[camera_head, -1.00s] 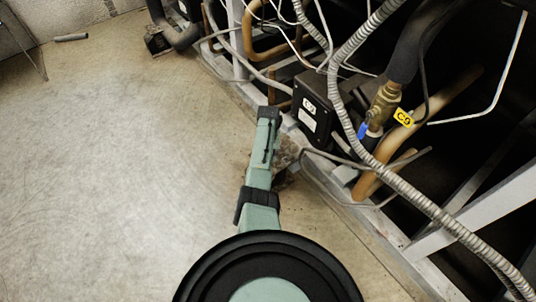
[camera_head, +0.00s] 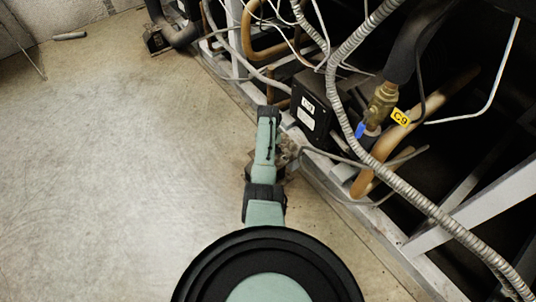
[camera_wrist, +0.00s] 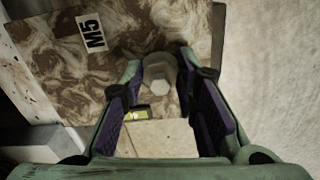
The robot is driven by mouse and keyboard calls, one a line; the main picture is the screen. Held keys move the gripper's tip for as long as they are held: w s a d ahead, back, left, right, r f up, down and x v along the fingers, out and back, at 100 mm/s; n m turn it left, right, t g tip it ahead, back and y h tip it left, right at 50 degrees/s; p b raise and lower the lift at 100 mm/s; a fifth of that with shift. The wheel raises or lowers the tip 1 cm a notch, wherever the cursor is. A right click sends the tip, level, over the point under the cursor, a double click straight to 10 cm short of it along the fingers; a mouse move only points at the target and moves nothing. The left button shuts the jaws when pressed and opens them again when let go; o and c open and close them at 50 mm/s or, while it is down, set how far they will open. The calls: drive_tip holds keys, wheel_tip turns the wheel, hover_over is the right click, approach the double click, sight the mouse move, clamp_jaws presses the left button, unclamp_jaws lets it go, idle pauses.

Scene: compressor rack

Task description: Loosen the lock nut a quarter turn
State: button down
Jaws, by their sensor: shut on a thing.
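In the wrist view a pale hex-headed fastener (camera_wrist: 159,80), which I take as the lock nut, stands on a brown-and-white mottled plate (camera_wrist: 65,70). The plate bears a white label "M5" (camera_wrist: 91,32). My gripper (camera_wrist: 161,68) has its two fingertips on either side of the nut, closed on it. The nut's lower part and the thread are hard to make out. In the head view the gripper and nut are hidden by my arm; a bit of the mottled mount (camera_head: 290,152) shows beside the arm.
A grey rack frame rail (camera_head: 355,210) runs close to the arm's right. A black box (camera_head: 312,108), ribbed conduit (camera_head: 345,95), copper pipes (camera_head: 375,155) and a valve tagged "C9" (camera_head: 383,100) lie beyond it.

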drive_tip(key=c, duration=1.2)
unclamp_jaws()
drive_tip(key=shift+c, duration=0.2)
drive_tip(key=shift+r, duration=0.1)
wheel_tip(320, 180, up, 12)
